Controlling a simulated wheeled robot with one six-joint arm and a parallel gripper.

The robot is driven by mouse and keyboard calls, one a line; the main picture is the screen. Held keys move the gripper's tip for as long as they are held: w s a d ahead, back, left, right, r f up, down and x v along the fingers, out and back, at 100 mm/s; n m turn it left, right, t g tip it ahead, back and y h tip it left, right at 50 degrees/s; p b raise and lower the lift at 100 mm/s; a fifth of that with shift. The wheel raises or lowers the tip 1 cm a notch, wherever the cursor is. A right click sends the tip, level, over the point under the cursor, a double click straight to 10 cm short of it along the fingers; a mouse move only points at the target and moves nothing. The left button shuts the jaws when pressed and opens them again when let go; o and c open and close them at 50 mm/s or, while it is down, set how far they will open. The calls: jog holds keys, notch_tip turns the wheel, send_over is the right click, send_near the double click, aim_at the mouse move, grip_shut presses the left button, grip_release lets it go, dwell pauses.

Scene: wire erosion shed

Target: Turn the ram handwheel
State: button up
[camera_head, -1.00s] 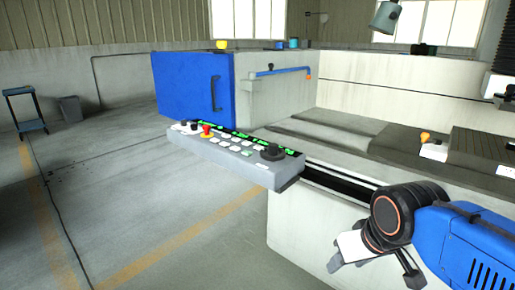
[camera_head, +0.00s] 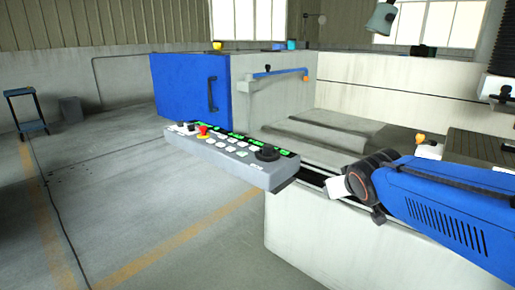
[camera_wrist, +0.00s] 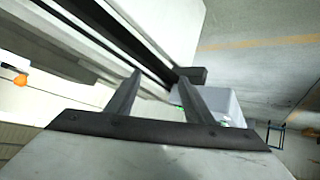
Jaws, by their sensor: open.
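A black round knob (camera_head: 267,153) stands at the right end of the grey control panel (camera_head: 215,160); it is the only wheel-like part I can make out, and I cannot tell for sure that it is the ram handwheel. My gripper shows in the wrist view (camera_wrist: 160,78) with two dark fingers apart and nothing between them. In the head view, its pale mount is right of the panel's end, apart from the knob, and the fingers are hard to make out. In the wrist view, the panel (camera_wrist: 234,103) is partly hidden behind the right finger.
The panel carries a red stop button (camera_head: 203,131) and several lit keys. A blue door (camera_head: 185,85) stands behind it. A light machine wall (camera_head: 385,85) and an orange knob (camera_head: 420,138) are at the right. Open floor (camera_head: 120,190) lies left of the panel.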

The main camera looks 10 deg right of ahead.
aim_at(258, 151)
jog(key=w+r+n+t+y, duration=0.3)
jog(key=w+r+y, duration=0.1)
jog(key=w, duration=0.6)
jog(key=w+r+n+t+y, duration=0.3)
jog(key=w+r, duration=0.1)
jog(key=w, duration=0.6)
jog(key=s+a+f+n+g+y, duration=0.35)
jog(key=f+n+g+y, duration=0.2)
jog(key=y, duration=0.55)
jog(key=shift+g, duration=0.25)
jog(key=x, duration=1.7)
jog(key=shift+w+a+r, duration=0.2)
jog(key=shift+w+a, duration=0.05)
jog(key=shift+w, duration=0.05)
jog(key=c, duration=1.1)
jog(key=shift+o, duration=0.3)
